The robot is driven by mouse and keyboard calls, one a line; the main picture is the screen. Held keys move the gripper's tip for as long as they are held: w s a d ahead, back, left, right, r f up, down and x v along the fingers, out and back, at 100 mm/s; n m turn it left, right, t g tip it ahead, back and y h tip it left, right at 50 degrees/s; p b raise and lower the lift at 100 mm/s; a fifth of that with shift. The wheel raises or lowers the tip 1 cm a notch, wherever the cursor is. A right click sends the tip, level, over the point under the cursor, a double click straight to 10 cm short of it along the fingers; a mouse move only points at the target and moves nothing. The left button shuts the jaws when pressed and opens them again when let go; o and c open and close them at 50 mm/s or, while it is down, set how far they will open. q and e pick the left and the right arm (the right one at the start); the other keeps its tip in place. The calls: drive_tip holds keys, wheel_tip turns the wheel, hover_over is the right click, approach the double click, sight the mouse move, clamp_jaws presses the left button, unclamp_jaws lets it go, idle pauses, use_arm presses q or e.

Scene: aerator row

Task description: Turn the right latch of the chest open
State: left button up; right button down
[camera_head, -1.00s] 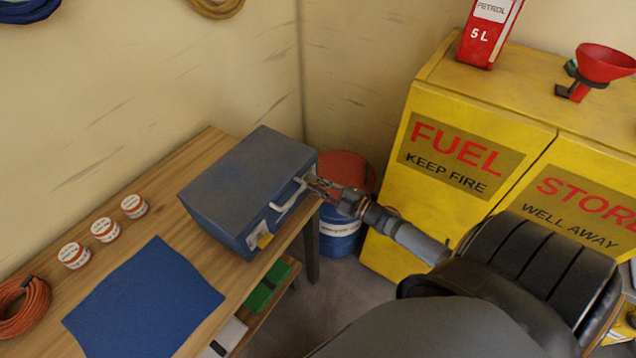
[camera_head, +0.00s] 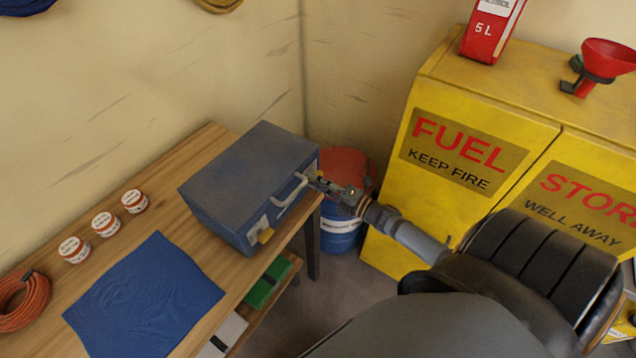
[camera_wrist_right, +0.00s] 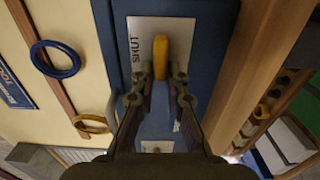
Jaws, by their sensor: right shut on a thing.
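The blue chest (camera_head: 245,180) stands at the right end of the wooden bench, lid down. Its front has a pale handle (camera_head: 290,192) and a left latch (camera_head: 266,236) with a yellow tab. My right gripper (camera_head: 320,183) is at the right end of the chest front, over the right latch, mostly hiding it. In the right wrist view, the right latch's yellow tab (camera_wrist_right: 160,55) sits between the fingertips of my right gripper (camera_wrist_right: 161,75), which is shut on it. A pale plate behind it (camera_wrist_right: 180,28) reads "SHUT" beside the tab. My left gripper is out of view.
A red-and-blue drum (camera_head: 342,232) stands behind my right gripper, near the yellow fuel cabinet (camera_head: 470,150). On the bench (camera_head: 190,318) lie a blue cloth (camera_head: 145,295), three small tins (camera_head: 105,224) and an orange coil (camera_head: 22,300). A green box (camera_head: 268,282) is on the shelf below.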

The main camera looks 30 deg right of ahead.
drive_tip(key=shift+f, duration=0.1)
idle(0.3)
drive_tip(key=c, duration=1.4)
unclamp_jaws()
drive_tip(key=shift+o, duration=0.2)
drive_tip(key=shift+s, duration=0.1)
drive_tip(key=v, duration=1.1)
drive_tip(key=shift+s, duration=0.4)
drive_tip(key=shift+d, duration=0.15)
